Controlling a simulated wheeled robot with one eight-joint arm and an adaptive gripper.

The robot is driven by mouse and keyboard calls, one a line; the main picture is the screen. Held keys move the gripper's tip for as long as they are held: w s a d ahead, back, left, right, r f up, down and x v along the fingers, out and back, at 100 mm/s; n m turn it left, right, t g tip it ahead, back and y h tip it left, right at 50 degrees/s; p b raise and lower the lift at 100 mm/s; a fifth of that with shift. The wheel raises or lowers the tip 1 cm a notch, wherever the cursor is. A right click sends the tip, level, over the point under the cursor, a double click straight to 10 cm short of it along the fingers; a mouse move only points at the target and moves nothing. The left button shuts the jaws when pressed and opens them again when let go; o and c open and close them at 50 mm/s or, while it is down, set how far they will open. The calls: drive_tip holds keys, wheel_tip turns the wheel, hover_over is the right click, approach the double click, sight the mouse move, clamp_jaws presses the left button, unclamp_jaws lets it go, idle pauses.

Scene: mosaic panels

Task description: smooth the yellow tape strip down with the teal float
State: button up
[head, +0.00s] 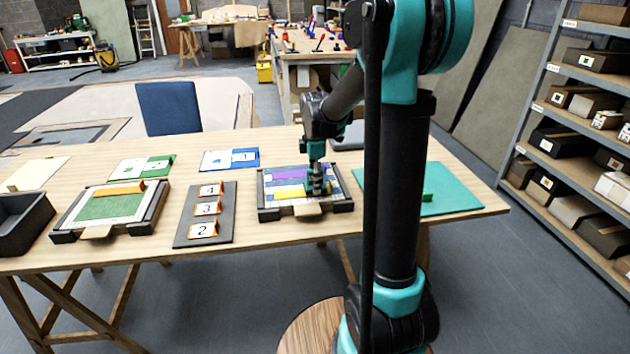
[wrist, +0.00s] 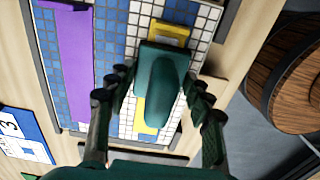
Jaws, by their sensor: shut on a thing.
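The mosaic panel (head: 345,205) lies on the table in a dark frame, with blue and white tiles. A yellow tape strip (head: 289,191) lies along its near part, and a purple strip (head: 289,181) lies farther back. In the wrist view the yellow strip (wrist: 172,32) shows beyond and beside the teal float (wrist: 158,88), which covers its middle. The purple strip (wrist: 76,62) is to the left, apart from the float. My gripper (head: 316,186) is shut on the float above the panel's right half. I cannot tell whether the float touches the tape.
A dark board with number cards (head: 206,208) and a second framed green panel (head: 108,208) are to the left. A teal mat (head: 455,193) with a small green block (head: 428,197) is to the right. A wooden barrel (wrist: 290,75) stands below the table edge.

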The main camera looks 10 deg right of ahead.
drive_tip(key=shift+f, duration=0.55)
idle(1.3)
drive_tip(key=shift+r, duration=0.1)
drive_tip(key=shift+r, duration=3.45)
drive_tip(key=d, duration=0.1)
drive_tip(key=d+r, duration=0.1)
drive_tip(key=d, duration=0.1)
drive_tip(key=shift+d, duration=0.25)
drive_tip(key=shift+f, duration=2.9)
drive_tip(key=shift+c, duration=0.9)
drive_tip(key=shift+f, duration=0.1)
drive_tip(key=c, duration=0.3)
drive_tip(key=shift+s, duration=0.1)
drive_tip(key=shift+c, duration=0.2)
